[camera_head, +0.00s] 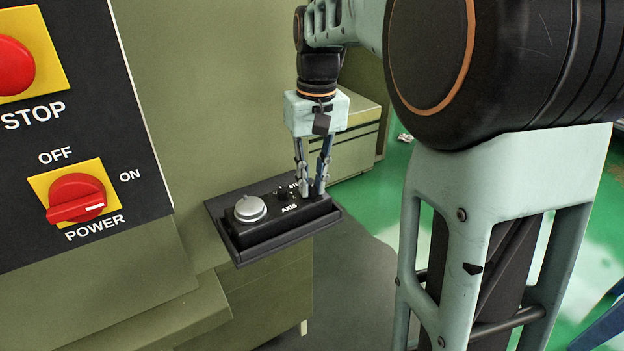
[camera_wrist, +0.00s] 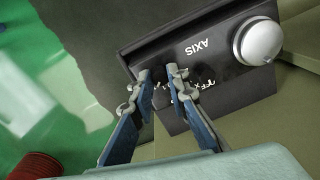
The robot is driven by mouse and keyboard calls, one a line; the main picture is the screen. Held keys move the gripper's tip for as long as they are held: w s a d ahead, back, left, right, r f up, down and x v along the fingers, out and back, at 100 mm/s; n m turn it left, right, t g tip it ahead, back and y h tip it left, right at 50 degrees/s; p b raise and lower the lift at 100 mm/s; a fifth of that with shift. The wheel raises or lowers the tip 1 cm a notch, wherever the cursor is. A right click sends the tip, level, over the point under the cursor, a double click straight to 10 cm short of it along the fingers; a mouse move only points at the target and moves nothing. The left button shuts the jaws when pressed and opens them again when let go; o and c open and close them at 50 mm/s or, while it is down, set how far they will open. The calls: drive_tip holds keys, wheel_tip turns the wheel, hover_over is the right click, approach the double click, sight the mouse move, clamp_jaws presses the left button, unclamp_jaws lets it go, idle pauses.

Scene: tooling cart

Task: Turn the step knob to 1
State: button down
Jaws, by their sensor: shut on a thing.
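A black control box (camera_head: 290,222) has a silver handwheel (camera_head: 250,209) at its left end. A small dark knob (camera_head: 284,193) sits in the middle by the AXIS lettering. My gripper (camera_head: 312,190) points down at the box's right end, its fingers close together around the step knob's place. The step knob itself is hidden by the fingers, so its setting cannot be read. In the wrist view my gripper (camera_wrist: 158,76) has its fingertips down at the box top, left of white markings (camera_wrist: 190,90). The handwheel (camera_wrist: 259,41) is at the right there.
The box rests on a dark shelf (camera_head: 240,258) on the green machine. A panel at the left carries a red STOP button (camera_head: 12,66) and a red POWER switch (camera_head: 76,198). A cabinet (camera_head: 358,140) stands behind my gripper. Green floor (camera_head: 388,190) is open to the right.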

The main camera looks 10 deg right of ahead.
sight(315, 187)
drive_tip(key=c, duration=1.8)
unclamp_jaws()
drive_tip(key=shift+c, duration=0.2)
wheel_tip(315, 187, up, 12)
drive_tip(key=shift+d, duration=0.25)
